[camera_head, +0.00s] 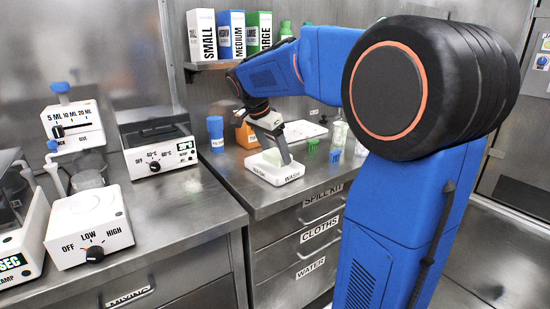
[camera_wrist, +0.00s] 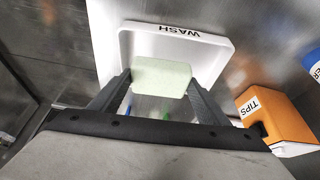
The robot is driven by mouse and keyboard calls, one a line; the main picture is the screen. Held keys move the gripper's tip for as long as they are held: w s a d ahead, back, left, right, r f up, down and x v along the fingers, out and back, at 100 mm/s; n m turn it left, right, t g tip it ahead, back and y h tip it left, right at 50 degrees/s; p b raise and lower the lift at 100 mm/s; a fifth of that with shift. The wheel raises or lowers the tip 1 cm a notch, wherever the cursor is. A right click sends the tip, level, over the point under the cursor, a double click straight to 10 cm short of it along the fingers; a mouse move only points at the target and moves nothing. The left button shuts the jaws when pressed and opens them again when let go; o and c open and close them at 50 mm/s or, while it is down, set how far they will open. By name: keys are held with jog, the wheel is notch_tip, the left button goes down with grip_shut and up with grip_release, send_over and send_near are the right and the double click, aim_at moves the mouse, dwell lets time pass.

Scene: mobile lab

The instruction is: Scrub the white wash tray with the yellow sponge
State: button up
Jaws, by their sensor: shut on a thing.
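The white wash tray (camera_head: 277,178), marked WASH, sits on the steel counter near its front edge. It also fills the upper middle of the wrist view (camera_wrist: 222,55). My gripper (camera_head: 279,158) points down at the tray, its two grey fingers on either side of a pale block. In the wrist view my gripper (camera_wrist: 161,80) is shut on this block, the sponge (camera_wrist: 162,77), which looks pale yellow-green here. The sponge is inside the tray's outline. I cannot tell whether it touches the tray floor. In the head view the sponge (camera_head: 271,156) is partly hidden by a finger.
An orange TIPS box (camera_wrist: 272,118) stands close beside the tray. A blue-capped bottle (camera_head: 215,133) is behind left; green and blue-capped vials (camera_head: 335,156) are to the right. A shelf with reagent boxes (camera_head: 202,38) hangs above. Heater and dial units stand on the left counter.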

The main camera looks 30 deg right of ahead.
jog(key=shift+r, duration=2.3)
